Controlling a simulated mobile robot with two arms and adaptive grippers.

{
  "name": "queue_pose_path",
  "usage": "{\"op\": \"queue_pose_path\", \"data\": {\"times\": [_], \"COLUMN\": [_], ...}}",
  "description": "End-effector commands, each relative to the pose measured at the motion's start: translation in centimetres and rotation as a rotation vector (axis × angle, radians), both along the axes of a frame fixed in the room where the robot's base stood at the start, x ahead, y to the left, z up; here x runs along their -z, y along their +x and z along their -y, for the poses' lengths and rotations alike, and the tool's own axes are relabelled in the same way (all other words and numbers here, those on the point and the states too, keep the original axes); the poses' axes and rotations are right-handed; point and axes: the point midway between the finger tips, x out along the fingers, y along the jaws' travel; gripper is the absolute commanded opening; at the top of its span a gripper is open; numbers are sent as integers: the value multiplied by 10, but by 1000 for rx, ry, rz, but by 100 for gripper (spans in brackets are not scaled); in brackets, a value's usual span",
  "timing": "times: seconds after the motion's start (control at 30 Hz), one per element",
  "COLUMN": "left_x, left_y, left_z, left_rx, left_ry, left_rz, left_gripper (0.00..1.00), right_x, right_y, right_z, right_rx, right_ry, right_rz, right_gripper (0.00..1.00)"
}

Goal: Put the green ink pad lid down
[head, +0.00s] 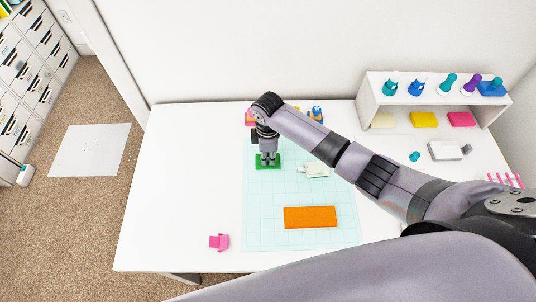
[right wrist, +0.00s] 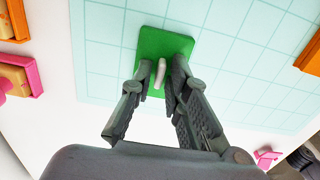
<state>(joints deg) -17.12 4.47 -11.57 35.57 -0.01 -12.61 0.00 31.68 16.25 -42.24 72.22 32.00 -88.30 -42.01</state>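The green ink pad lid (head: 275,166) lies flat at the upper left part of the light-blue grid mat (head: 262,225). In the right wrist view the lid (right wrist: 178,45) is a green square with a small pale handle (right wrist: 160,74) on top. My right gripper (head: 267,157) points down over the lid. In the right wrist view its two fingertips (right wrist: 160,70) stand on either side of the handle, with green showing between the handle and the fingers. It looks open around the handle. My left gripper is not in view.
An orange block (head: 310,217) and a white bottle-like item (head: 316,170) lie on the mat. A pink piece (head: 219,242) sits near the table's front left. A white shelf (head: 440,97) with colored bottles and pads stands at the back right. The table's left side is mostly clear.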

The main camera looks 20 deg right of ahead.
Motion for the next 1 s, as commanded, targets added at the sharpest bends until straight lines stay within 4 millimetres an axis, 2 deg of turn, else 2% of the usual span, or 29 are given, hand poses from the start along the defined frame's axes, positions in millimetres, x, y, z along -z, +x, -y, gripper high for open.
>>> {"op": "queue_pose_path", "data": {"times": [0.1,0.37,0.5,0.57,1.0], "left_x": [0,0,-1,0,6], "left_y": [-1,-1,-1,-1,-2], "left_z": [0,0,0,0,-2], "left_rx": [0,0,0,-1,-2], "left_ry": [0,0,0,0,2], "left_rz": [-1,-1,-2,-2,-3], "left_gripper": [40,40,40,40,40], "right_x": [0,0,-9,-17,-104], "right_y": [0,0,1,1,2], "right_z": [0,0,0,0,-1], "right_rx": [0,0,0,0,0], "right_ry": [0,0,1,2,2], "right_rz": [0,0,3,4,4], "right_gripper": [26,26,26,26,26]}}
